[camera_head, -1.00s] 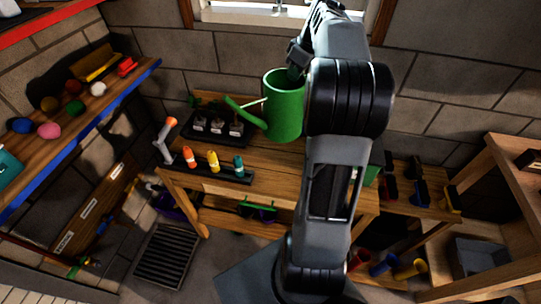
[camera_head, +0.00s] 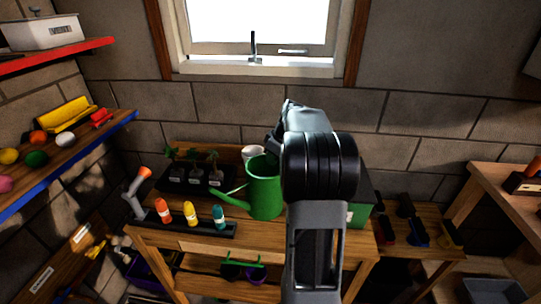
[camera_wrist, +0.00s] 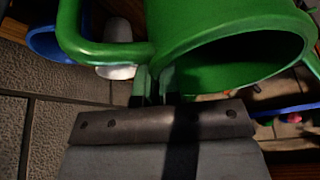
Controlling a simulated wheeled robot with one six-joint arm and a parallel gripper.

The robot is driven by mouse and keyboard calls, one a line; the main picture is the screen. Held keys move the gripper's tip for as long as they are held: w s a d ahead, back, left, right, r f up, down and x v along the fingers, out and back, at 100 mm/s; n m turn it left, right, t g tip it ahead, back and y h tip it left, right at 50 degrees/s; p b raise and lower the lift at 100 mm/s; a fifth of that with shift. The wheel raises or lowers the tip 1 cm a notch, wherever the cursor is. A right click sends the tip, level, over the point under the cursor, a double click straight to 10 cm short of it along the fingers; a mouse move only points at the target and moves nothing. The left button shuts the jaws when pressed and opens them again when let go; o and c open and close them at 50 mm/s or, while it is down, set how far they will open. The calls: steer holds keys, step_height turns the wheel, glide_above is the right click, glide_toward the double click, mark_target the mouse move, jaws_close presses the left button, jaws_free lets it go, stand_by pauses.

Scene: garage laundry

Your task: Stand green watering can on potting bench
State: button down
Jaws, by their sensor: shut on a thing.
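The green watering can (camera_head: 264,190) is upright over the potting bench (camera_head: 170,242), its spout towards the left. Its base looks at or very near the bench top; I cannot tell whether it touches. My gripper (camera_wrist: 155,88) is shut on the can's green handle close to the body, as the wrist view shows. The can's open mouth and body (camera_wrist: 225,50) fill the upper part of that view. In the head view my arm hides most of the gripper and the can's right side.
On the bench, a seedling tray (camera_head: 190,183) and a rack (camera_head: 215,231) with several coloured bottles stand left of the can. A white pot (camera_head: 252,152) is behind it and a green box (camera_head: 359,214) to its right. A window (camera_head: 262,65) is above.

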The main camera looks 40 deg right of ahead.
mark_target(273, 169)
steer(key=shift+f, duration=2.3)
steer(key=c, duration=1.3)
jaws_free()
steer(key=shift+f, duration=0.1)
